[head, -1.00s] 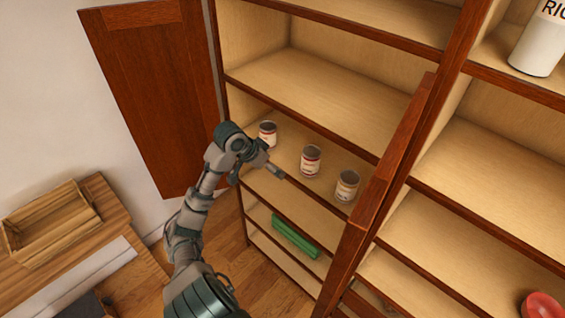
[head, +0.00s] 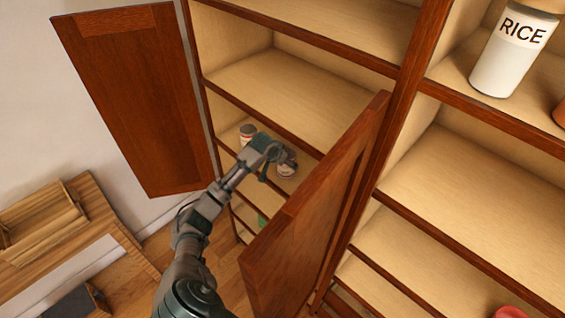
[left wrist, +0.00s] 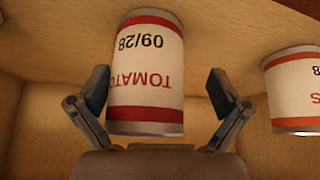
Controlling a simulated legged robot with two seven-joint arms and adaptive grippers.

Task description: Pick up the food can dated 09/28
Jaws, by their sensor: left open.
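A can with a white and red label (left wrist: 146,75) fills the middle of the left wrist view. Its upside-down print reads "09/28" and "TOMATO". In the head view the can (head: 286,171) stands on a cabinet shelf, partly covered by my left gripper (head: 279,158). In the left wrist view the left gripper (left wrist: 158,82) is open, with one finger on each side of the can. Small gaps show between the fingers and the can. My right gripper is not in view.
Another can (head: 248,132) stands on the same shelf, to the left; it also shows at the right of the left wrist view (left wrist: 296,90). An open door (head: 315,215) stands close right of my arm, another (head: 140,95) to the left. The shelf above (head: 300,85) is empty.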

